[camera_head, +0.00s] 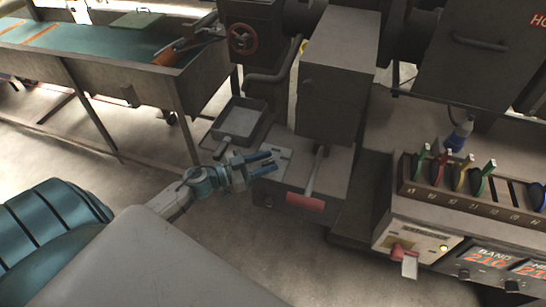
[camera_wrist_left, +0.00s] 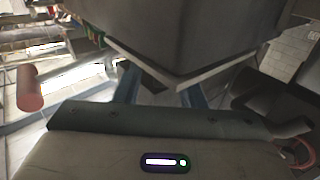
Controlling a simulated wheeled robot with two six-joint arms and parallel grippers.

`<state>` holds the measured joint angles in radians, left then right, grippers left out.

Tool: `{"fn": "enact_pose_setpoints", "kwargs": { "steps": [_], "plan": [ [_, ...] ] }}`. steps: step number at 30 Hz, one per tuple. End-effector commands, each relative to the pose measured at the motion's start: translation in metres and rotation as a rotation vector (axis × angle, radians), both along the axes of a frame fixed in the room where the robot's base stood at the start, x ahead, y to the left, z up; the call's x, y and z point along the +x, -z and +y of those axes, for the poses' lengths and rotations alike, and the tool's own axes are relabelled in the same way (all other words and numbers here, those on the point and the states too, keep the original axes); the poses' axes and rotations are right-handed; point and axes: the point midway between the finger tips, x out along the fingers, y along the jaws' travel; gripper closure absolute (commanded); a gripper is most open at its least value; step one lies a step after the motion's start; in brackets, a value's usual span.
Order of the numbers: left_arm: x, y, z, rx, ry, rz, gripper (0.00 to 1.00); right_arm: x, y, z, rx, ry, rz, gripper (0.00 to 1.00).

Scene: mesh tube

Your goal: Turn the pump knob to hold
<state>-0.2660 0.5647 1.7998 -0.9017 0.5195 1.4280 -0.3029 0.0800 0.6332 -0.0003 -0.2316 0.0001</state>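A small red knob (camera_head: 397,254) with a pale flat tab sits on the front of a cream panel (camera_head: 425,243) at the lower right of the head view. I cannot read its markings, so I cannot tell its setting. My left gripper (camera_head: 273,160) is well to the left of this knob, beside the grey machine's base. Its two blue fingers are apart with nothing between them. The left wrist view also shows the open fingers (camera_wrist_left: 160,88), in front of a dark metal edge. My right gripper is in neither view.
A red bar handle (camera_head: 305,202) on a lever juts from the grey machine (camera_head: 338,80), between my left gripper and the panel. A metal tray (camera_head: 240,120) is behind my gripper. Floor is clear in front.

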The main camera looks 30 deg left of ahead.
Motion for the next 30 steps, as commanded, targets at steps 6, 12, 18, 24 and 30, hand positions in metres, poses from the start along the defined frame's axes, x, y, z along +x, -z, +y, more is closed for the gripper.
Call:
{"fn": "enact_pose_setpoints", "kwargs": {
  "steps": [6, 12, 18, 24, 30],
  "plan": [
    [0.017, -0.001, -0.012, 0.000, -0.001, -0.001, 0.64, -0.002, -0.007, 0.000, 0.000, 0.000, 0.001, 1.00],
    [0.020, 0.000, -0.015, 0.000, 0.000, 0.000, 0.64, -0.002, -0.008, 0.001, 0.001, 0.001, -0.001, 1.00],
    [0.020, 0.000, -0.015, 0.001, 0.000, -0.001, 0.70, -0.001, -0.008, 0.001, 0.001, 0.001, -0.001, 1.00],
    [0.020, 0.000, -0.015, 0.001, -0.001, -0.001, 1.00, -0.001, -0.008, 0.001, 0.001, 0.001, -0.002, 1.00],
    [0.020, -0.001, -0.015, -0.001, -0.009, -0.001, 1.00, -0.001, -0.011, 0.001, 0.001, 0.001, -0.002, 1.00]
  ]
}}
